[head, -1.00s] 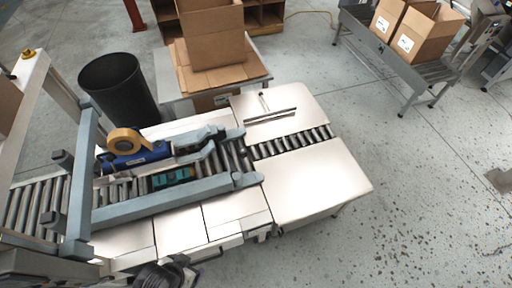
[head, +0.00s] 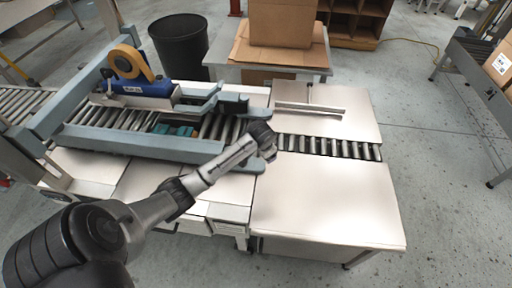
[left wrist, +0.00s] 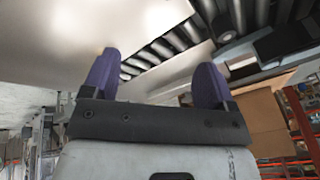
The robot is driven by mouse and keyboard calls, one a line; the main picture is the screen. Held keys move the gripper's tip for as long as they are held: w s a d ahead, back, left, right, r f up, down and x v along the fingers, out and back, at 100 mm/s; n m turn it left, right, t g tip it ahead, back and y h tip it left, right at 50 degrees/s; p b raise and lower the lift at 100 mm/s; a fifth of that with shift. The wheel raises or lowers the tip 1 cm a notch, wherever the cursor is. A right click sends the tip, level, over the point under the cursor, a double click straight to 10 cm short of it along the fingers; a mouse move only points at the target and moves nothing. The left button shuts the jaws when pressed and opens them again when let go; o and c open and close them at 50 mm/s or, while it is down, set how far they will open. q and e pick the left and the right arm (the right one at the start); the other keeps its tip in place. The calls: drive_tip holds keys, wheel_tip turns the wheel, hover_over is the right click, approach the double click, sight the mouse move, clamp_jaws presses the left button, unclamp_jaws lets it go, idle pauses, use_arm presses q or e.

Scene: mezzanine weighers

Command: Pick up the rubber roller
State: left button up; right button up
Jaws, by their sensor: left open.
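A long thin grey bar with a short handle (head: 311,108) lies on the far pale table panel in the head view. It may be the rubber roller, but I cannot tell for sure. My left gripper (head: 269,146) is above the conveyor where the blue-grey frame meets the pale table, to the left of and nearer than the bar, apart from it. In the left wrist view, my left gripper (left wrist: 158,70) has its two purple fingers spread with nothing between them. My right gripper is in neither view.
A tape dispenser with a tan roll (head: 130,62) sits on the blue-grey conveyor frame (head: 150,143). A teal object (head: 177,129) lies on the rollers there. A cardboard box (head: 281,22) stands behind, beside a black bin (head: 180,45). The near pale panel (head: 325,205) is clear.

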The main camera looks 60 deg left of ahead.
use_arm(q)
drive_tip(key=w+a+f+n+b, duration=0.2)
drive_tip(key=w+a+b, duration=0.1)
drive_tip(key=a+b, duration=0.65)
drive_tip(key=w+a+f+n+b, duration=0.3)
drive_tip(key=a+b, duration=0.6)
drive_tip(key=a, duration=0.2)
drive_tip(key=shift+t+h, duration=0.4)
drive_tip(key=shift+t, duration=0.1)
drive_tip(key=b+x, duration=0.4)
drive_tip(key=x, duration=0.3)
drive_tip(key=shift+d, duration=0.15)
drive_tip(key=shift+w+f+b, duration=0.15)
drive_tip(key=shift+f+b, duration=0.2)
drive_tip(key=shift+f, duration=0.05)
drive_tip(key=b+x, duration=0.4)
drive_tip(key=shift+w+f+b, duration=0.25)
drive_tip(key=shift+f+b, duration=0.35)
drive_tip(key=shift+b, duration=0.35)
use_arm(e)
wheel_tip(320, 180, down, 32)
use_arm(q)
drive_tip(key=shift+c, duration=0.4)
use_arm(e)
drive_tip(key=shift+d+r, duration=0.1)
